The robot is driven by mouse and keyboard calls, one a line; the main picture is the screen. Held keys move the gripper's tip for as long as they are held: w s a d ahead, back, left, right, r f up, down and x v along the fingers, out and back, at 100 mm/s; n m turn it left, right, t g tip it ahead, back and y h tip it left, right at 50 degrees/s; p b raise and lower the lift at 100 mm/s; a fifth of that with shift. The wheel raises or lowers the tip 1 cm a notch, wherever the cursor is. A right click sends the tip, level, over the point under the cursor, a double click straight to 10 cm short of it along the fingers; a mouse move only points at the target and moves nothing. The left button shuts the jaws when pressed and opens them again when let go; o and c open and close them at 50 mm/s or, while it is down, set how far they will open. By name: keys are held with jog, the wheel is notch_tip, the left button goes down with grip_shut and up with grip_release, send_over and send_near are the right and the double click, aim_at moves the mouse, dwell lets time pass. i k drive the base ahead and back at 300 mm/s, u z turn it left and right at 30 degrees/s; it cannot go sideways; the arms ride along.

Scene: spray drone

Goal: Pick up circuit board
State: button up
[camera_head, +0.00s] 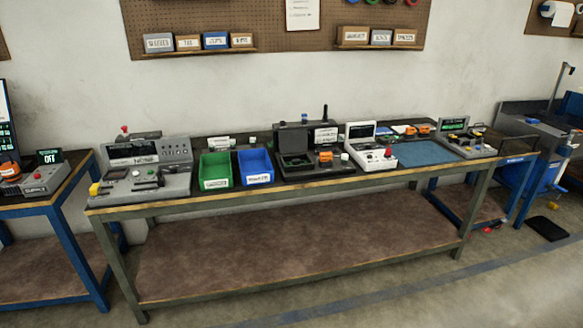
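I cannot make out a circuit board for certain at this distance. The long workbench (300,186) holds several devices and bins, and any board among them is too small to tell. A green bin (215,171) and a blue bin (255,167) stand side by side left of the middle, each with a white label. An open dark case (292,142) stands to their right. A blue mat (425,153) lies on the right part of the bench. My gripper is not in view.
A grey console (145,181) fills the bench's left end; a white instrument (370,155) and a grey device (467,145) stand farther right. Blue-framed benches flank it, the left one with blue legs (85,270). The floor (430,290) in front is clear. A black mat (547,229) lies right.

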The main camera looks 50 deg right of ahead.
aim_at(294, 162)
jog(key=z, duration=0.1)
jog(key=i, duration=0.95)
jog(key=u, duration=0.05)
